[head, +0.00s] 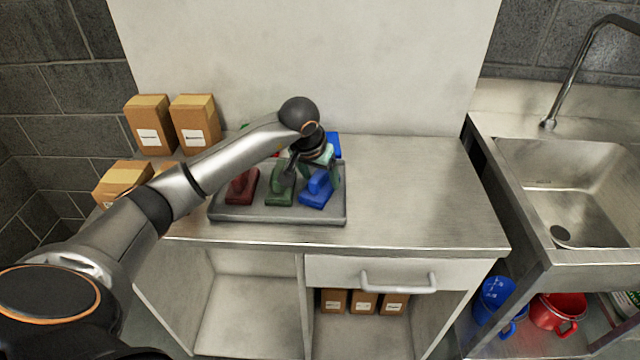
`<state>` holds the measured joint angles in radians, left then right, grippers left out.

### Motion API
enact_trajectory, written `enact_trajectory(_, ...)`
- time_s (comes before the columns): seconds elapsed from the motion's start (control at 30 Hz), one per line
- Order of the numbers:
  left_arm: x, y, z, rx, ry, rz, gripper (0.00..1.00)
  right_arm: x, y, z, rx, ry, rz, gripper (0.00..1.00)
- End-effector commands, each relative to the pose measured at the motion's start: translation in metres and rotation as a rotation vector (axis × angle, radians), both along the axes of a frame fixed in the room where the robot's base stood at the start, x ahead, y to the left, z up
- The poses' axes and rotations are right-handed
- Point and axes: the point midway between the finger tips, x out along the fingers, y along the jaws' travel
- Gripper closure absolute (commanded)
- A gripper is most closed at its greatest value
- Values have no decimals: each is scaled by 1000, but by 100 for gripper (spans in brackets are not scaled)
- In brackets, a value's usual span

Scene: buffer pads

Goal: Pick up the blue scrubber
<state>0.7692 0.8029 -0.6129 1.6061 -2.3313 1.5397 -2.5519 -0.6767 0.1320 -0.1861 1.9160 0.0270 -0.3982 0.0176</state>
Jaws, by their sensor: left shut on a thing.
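The blue scrubber (314,199) rests at the right end of the grey tray (230,215) on the metal counter. My left gripper (318,178) reaches down over the tray from behind and is shut on the blue scrubber's handle. The fingers and wrist hide part of the handle. I cannot see a gap between the scrubber and the tray. My right gripper is not in view.
A green scrubber (279,195) sits close left of the blue one, and a red scrubber (242,187) farther left. Another blue item (334,145) shows behind my gripper. Cardboard boxes (195,122) stand at the back left. The counter's right side (420,190) is clear, with a sink (580,190) beyond.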

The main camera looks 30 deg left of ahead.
Motion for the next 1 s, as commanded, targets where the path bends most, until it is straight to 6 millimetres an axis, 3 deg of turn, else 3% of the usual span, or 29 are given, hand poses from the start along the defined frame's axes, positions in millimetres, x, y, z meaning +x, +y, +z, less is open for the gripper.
enact_trajectory(0.07, 0, 0, 0, 0, 0, 0, 48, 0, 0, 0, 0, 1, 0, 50)
enact_trajectory(0.5, 0, 0, 1, 0, -2, 1, 98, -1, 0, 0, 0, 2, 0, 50)
enact_trajectory(0.77, 1, 0, 4, 1, -3, 0, 100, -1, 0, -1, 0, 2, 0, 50)
enact_trajectory(1.0, 1, 1, 28, 1, -7, 1, 100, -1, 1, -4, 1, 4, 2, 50)
